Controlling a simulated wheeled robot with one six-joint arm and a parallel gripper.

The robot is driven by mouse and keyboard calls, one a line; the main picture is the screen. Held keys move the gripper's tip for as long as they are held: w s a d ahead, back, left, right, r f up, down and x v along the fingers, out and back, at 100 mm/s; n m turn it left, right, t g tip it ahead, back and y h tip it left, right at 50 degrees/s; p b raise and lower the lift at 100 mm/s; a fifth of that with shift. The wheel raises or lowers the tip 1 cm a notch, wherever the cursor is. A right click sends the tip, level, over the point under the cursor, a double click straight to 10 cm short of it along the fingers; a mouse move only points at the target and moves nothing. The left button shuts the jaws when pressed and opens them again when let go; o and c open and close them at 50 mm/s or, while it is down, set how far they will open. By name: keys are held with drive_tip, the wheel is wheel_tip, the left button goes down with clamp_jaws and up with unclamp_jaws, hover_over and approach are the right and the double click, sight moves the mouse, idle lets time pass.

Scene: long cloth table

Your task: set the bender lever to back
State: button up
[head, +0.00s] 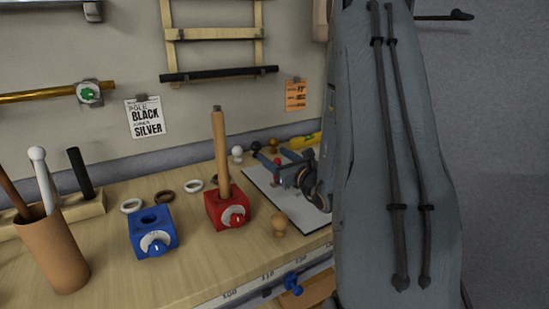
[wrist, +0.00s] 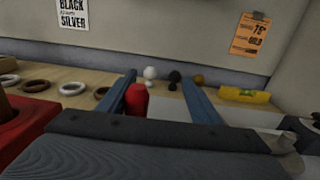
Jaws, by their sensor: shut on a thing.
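The bender stands on a pale plate (head: 262,184) at the right part of the table, largely hidden by my arm and gripper. In the wrist view the red grip (wrist: 138,100) is upright between my gripper's fingers (wrist: 165,90), close against the left one. My gripper is shut on the lever. The lower lever and its pivot are hidden, so I cannot tell its exact setting.
A red block (head: 228,208) with an upright wooden rod (head: 221,150) and a blue block (head: 153,238) stand left of the plate. A wooden knob (head: 281,223) is near the front edge. Small balls and a yellow tube (wrist: 245,95) lie at the back by the wall.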

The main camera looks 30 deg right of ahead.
drive_tip(key=shift+d+r, duration=0.15)
drive_tip(key=shift+d, duration=0.1)
drive_tip(key=shift+c, duration=0.3)
drive_tip(key=s+b, duration=0.1)
drive_tip(key=s, duration=0.6)
drive_tip(key=shift+s+a+b, duration=0.25)
drive_tip(key=shift+s+b, duration=0.05)
drive_tip(key=shift+s, duration=0.05)
